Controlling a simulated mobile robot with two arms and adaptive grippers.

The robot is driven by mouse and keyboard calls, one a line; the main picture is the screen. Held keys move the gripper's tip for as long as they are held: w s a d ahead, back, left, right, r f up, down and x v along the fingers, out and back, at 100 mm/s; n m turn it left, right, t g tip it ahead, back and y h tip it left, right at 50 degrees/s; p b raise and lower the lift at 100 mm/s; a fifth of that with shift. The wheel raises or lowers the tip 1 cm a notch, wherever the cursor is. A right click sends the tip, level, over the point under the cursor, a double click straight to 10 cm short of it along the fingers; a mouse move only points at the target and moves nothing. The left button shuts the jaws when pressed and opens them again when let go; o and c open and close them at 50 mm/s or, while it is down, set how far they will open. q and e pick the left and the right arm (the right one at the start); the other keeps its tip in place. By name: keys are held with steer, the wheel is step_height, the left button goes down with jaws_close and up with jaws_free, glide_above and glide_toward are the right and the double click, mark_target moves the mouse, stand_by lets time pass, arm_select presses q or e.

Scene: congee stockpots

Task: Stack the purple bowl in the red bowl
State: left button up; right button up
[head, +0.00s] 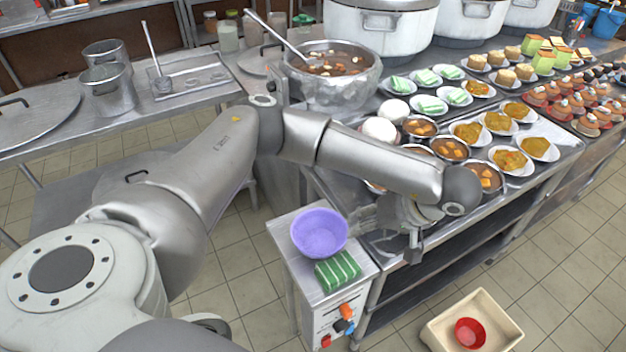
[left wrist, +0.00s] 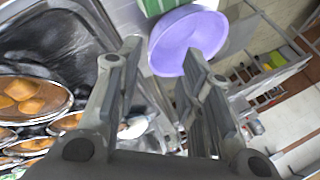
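The purple bowl (head: 319,233) stands upright on a small metal side stand, left of my left gripper (head: 362,214). In the left wrist view the purple bowl (left wrist: 180,45) is beyond the fingertips, and one finger overlaps its edge. The left gripper (left wrist: 163,55) is open, with its fingers spread and nothing between them. The red bowl (head: 470,332) lies inside a cream bin (head: 435,330) at the lower right, well away from the gripper. My right gripper is not in view.
A green striped block (head: 338,270) sits just in front of the purple bowl on the stand (head: 290,265). The metal counter (head: 545,180) beside it carries several soup bowls and food plates. A large stockpot (head: 335,90) stands behind. The tiled floor between stand and bin looks clear.

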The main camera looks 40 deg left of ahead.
mark_target(333, 236)
arm_select(q)
steer(key=x, duration=0.4)
steer(key=shift+w+a+f, duration=0.1)
steer(key=shift+a+f, duration=0.15)
steer(key=shift+a, duration=0.15)
steer(key=shift+w+b+x, duration=0.2)
steer(key=shift+x, duration=1.25)
steer(key=shift+w+b+x, duration=0.15)
steer(key=shift+w+x, duration=0.05)
steer(key=shift+x, duration=1.2)
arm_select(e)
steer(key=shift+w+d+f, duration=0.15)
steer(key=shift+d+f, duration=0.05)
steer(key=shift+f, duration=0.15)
arm_select(q)
steer(key=shift+c, duration=0.2)
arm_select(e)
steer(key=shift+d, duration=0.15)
arm_select(q)
jaws_close()
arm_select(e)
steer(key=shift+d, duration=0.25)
